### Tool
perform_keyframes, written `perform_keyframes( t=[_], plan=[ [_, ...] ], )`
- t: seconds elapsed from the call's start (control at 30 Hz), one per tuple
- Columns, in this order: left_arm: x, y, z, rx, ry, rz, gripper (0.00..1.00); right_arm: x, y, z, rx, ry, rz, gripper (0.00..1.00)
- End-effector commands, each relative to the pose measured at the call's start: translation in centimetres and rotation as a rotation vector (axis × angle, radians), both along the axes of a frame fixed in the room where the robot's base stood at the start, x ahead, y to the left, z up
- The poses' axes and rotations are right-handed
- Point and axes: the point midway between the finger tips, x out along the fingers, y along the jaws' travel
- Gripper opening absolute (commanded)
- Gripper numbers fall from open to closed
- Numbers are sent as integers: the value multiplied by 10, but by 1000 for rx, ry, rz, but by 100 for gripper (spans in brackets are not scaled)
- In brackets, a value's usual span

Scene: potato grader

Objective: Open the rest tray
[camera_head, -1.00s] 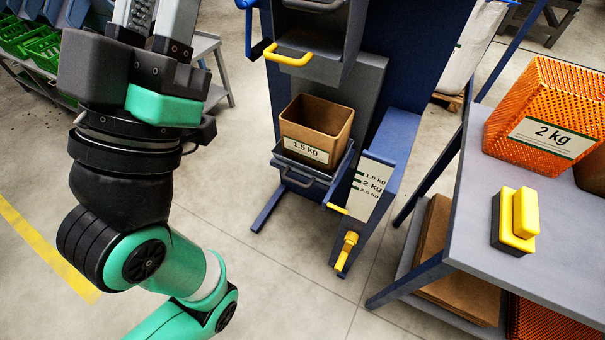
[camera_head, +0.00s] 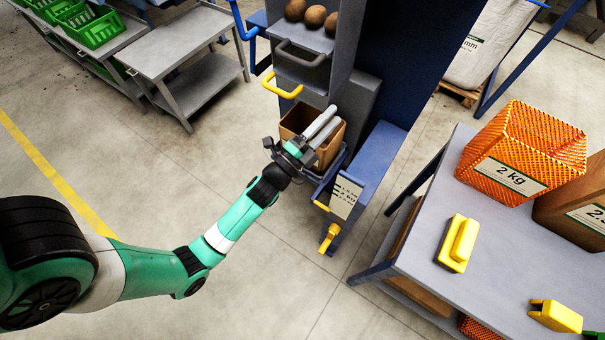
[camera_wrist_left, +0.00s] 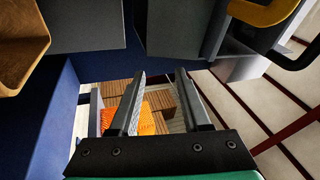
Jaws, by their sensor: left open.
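The blue and grey grader has a grey tray front with a yellow handle (camera_head: 283,90) and a dark grey handle (camera_head: 300,55) above it. No label shows which part is the rest tray. Several potatoes (camera_head: 313,15) lie above the grey handle. My left gripper (camera_head: 334,115) is open and empty, over the brown box (camera_head: 295,122) and partly hiding it. It is lower and to the right of the yellow handle, apart from it. In the left wrist view, the open fingers (camera_wrist_left: 160,76) have a gap between them, and the yellow handle (camera_wrist_left: 264,12) shows at the top right.
A grey table (camera_head: 395,262) at right holds an orange 2 kg basket (camera_head: 510,165), a brown box (camera_head: 575,205) and yellow tools (camera_head: 458,243). A yellow lever (camera_head: 328,238) sticks out low on the grader. A grey cart (camera_head: 175,50) stands at left; the floor between is free.

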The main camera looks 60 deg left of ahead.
Motion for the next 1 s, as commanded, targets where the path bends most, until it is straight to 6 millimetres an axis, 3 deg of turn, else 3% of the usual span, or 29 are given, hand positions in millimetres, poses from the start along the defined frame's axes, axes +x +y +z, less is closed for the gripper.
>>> perform_keyframes(
  t=[0.03,0.17,0.3,0.4,0.5,0.6,0.77,1.0],
  plan=[
    [-10,5,-28,4,47,18,47,0,0,-4,0,0,0,50],
    [-45,18,-100,-1,166,74,47,0,0,-18,0,0,0,50],
    [-104,23,-194,-32,333,141,47,0,0,-34,0,0,0,50],
    [-150,17,-252,-60,446,181,47,0,0,-44,0,0,0,50],
    [-181,7,-286,-85,518,202,47,0,0,-49,0,0,0,50],
    [-192,3,-295,-92,543,207,47,0,0,-48,0,0,0,50],
    [-188,5,-296,-90,542,206,47,0,0,-50,0,0,0,50],
    [-151,24,-306,-89,537,205,47,0,0,-65,0,0,0,50]
  ],
)
